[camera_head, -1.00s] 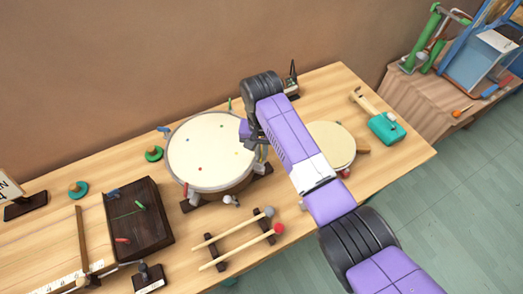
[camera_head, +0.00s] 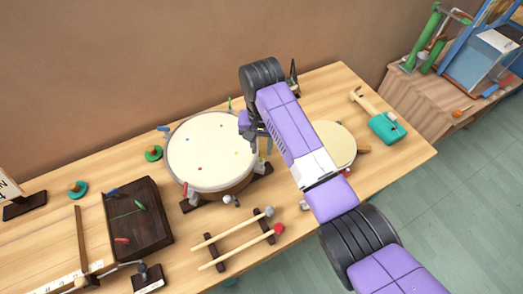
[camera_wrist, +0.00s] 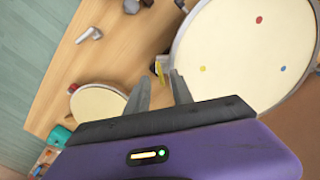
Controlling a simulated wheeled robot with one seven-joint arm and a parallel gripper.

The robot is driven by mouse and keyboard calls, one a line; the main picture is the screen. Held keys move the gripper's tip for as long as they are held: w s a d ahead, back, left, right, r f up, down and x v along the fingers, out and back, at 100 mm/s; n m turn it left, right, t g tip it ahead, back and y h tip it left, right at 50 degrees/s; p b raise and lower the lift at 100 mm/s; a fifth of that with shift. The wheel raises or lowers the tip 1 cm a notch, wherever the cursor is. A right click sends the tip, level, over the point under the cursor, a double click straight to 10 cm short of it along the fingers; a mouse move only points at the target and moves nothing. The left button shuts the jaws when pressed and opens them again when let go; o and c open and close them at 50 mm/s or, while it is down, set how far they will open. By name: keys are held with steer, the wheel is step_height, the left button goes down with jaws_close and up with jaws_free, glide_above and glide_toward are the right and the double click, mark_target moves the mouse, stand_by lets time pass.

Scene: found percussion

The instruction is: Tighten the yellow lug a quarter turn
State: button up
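The drum (camera_head: 205,150) has a cream head with small coloured dots and stands on the table in the head view. In the wrist view the drum (camera_wrist: 245,50) fills the upper right. The yellow lug (camera_wrist: 160,70) shows at the drum's rim there, just beyond my fingertips and apart from them. In the head view I cannot make out the yellow lug behind my arm. My gripper (camera_wrist: 157,82) is open and empty, its two grey fingers spread. In the head view my gripper (camera_head: 259,140) is over the drum's right rim.
A red lug (camera_head: 185,188) and a blue lug (camera_head: 163,129) show at the rim. A smaller round drum (camera_head: 335,142) lies to the right. Mallets (camera_head: 235,250) rest in front, a dark wooden block (camera_head: 140,235) at left, and a teal mallet (camera_head: 387,127) at right.

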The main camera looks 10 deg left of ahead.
steer(key=shift+r+b, duration=0.35)
steer(key=shift+r, duration=2.15)
steer(key=w+a+r+n+t+y, duration=0.2)
steer(key=w+a+r+t+y, duration=0.2)
steer(key=w+a+t, duration=0.3)
steer(key=s+d+f+m+t+b, duration=0.25)
steer(key=s+d+t, duration=0.75)
steer(key=s+d, duration=0.95)
steer(key=s+d+h+b, duration=0.1)
steer(key=s+d, duration=0.3)
steer(key=s, duration=0.5)
steer(key=s+d+f+g+h+b, duration=0.1)
steer(key=s+d, duration=0.3)
steer(key=s, duration=0.5)
steer(key=s+d+g+h+b, duration=0.1)
steer(key=s+d, duration=0.3)
steer(key=s, duration=0.5)
steer(key=shift+s+d+f+h, duration=0.15)
steer(key=shift+f+h, duration=0.1)
steer(key=shift+h, duration=0.25)
